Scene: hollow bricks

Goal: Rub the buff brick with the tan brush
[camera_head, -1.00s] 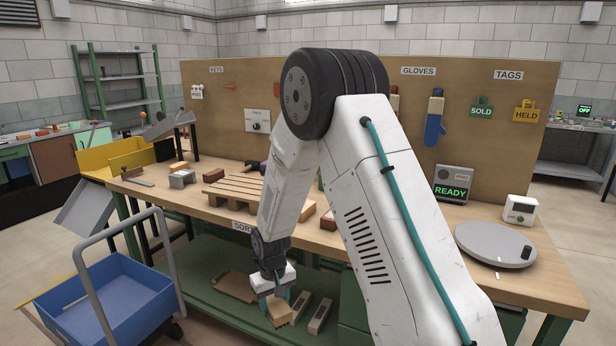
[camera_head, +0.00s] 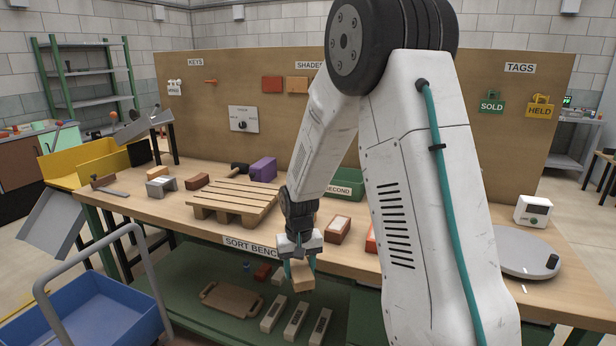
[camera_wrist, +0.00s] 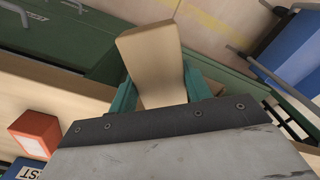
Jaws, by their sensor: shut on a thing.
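My gripper (camera_head: 301,268) is shut on a plain tan block (camera_head: 303,281) and holds it in front of the bench edge, above the lower shelf. In the wrist view the tan block (camera_wrist: 150,58) sticks out between the teal fingers. No bristles show on it, so I cannot tell whether it is the tan brush or the buff brick. A red-brown brick with a pale top (camera_head: 337,230) stands on the bench to the right of my gripper. An orange piece (camera_head: 371,238) is partly hidden behind my arm. I cannot pick out a separate buff brick.
The lower shelf (camera_head: 190,270) holds a wooden board with handles (camera_head: 231,299) and several pale slotted blocks (camera_head: 295,320). A slatted pallet (camera_head: 232,203), a purple piece (camera_head: 263,169) and a green bin (camera_head: 346,184) occupy the bench. A blue cart (camera_head: 95,310) stands left.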

